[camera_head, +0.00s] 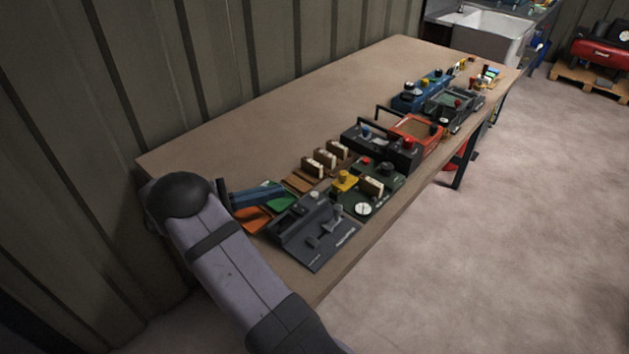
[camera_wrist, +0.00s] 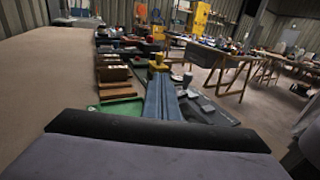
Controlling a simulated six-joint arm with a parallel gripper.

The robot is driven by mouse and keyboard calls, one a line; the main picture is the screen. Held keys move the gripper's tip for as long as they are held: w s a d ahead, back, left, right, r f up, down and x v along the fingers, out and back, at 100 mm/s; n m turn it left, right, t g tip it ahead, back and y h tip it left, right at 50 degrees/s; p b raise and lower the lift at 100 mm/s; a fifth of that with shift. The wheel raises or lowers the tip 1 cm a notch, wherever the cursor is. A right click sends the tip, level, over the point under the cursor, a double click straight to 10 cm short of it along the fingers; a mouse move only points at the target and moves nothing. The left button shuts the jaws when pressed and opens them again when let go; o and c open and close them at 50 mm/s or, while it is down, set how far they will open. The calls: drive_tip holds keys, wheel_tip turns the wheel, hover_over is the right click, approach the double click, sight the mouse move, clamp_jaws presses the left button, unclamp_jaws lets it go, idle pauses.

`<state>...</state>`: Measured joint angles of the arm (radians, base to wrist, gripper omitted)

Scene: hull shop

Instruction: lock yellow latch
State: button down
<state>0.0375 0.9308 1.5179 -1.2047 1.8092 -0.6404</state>
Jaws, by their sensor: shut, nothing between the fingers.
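A yellow block-shaped part (camera_head: 345,180), which may be the latch, sits on a dark green panel (camera_head: 353,203) near the front edge of the table. It also shows in the wrist view as a yellow piece (camera_wrist: 157,63) just beyond my fingertips. I cannot tell its lock position. A smaller yellow part (camera_head: 424,84) is on the blue unit farther along the table. My gripper (camera_head: 283,189) is shut and empty, with its blue fingers above the near end of the boards, left of the yellow block. The closed fingers (camera_wrist: 161,80) point towards it in the wrist view.
A dark grey fixture (camera_head: 312,232) stands at the near front edge. Wooden blocks (camera_head: 320,163) stand behind the green panel. The table's (camera_head: 245,130) wall side is clear.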

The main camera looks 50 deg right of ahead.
drive_tip(key=p+x, duration=0.3)
drive_tip(key=x, duration=1)
drive_tip(key=shift+s+d+p, duration=0.2)
drive_tip(key=shift+d+p, duration=0.15)
drive_tip(key=d, duration=0.3)
drive_tip(key=shift+d+f, duration=0.1)
drive_tip(key=shift+d, duration=0.2)
drive_tip(key=shift+a, duration=0.1)
drive_tip(key=b+v, duration=0.3)
drive_tip(key=v, duration=1.1)
